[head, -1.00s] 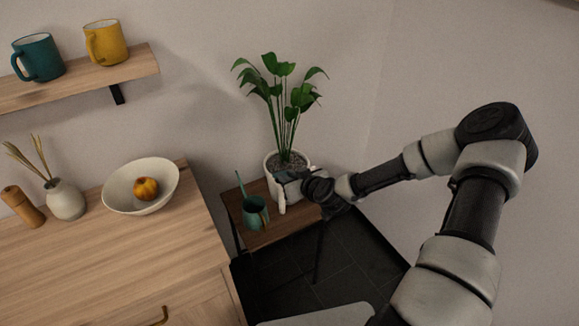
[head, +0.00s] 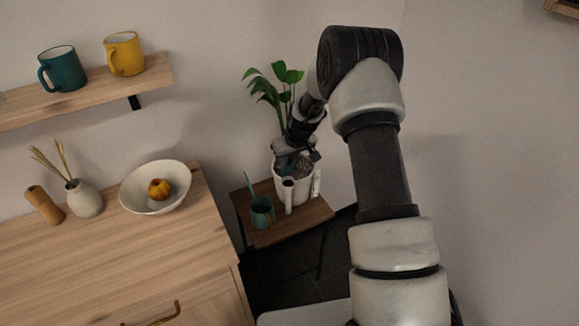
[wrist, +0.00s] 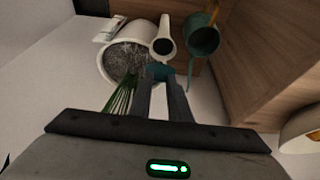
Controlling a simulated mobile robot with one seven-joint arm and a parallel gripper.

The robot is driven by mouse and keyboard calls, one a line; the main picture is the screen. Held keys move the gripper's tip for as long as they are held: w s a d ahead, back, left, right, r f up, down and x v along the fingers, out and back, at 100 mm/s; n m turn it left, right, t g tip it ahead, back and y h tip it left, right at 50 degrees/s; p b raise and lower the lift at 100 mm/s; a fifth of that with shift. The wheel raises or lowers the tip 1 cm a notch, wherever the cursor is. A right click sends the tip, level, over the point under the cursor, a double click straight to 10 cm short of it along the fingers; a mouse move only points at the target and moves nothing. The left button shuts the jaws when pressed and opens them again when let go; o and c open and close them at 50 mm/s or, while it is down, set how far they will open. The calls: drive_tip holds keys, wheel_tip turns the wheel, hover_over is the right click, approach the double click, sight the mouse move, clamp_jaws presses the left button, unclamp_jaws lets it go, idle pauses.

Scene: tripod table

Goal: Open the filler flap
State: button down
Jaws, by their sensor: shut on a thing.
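The white plant pot (head: 291,187) stands on the small wooden table and holds a leafy plant. A white filler tube (head: 288,197) runs up its front; its dark round mouth shows uncovered in the wrist view (wrist: 163,46). A small teal piece, apparently the filler flap (wrist: 160,71), sits between my fingertips beside the tube's mouth. My gripper (wrist: 160,76) is shut on it. In the head view my gripper (head: 291,160) is over the pot's front rim, just above the tube. The flap's hinge cannot be made out.
A teal watering can (head: 262,212) stands left of the pot on the small table (head: 290,234). A white tag (head: 317,183) is at the pot's right side. The wooden cabinet (head: 120,255) with a bowl (head: 155,202) is to the left; the plant's leaves (head: 270,88) rise behind.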

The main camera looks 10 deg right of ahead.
drive_tip(key=shift+w+a+r+b, duration=0.15)
drive_tip(key=shift+w+a+b, duration=0.1)
drive_tip(key=shift+w+b, duration=0.4)
drive_tip(key=shift+w+a+r+b, duration=0.1)
drive_tip(key=shift+w+a+b, duration=0.15)
drive_tip(key=shift+w+b, duration=0.35)
drive_tip(key=shift+w, duration=0.15)
drive_tip(key=c, duration=1.6)
unclamp_jaws()
drive_tip(key=shift+f, duration=0.15)
drive_tip(key=shift+c, duration=0.2)
drive_tip(key=v, duration=1.7)
drive_tip(key=shift+r, duration=0.25)
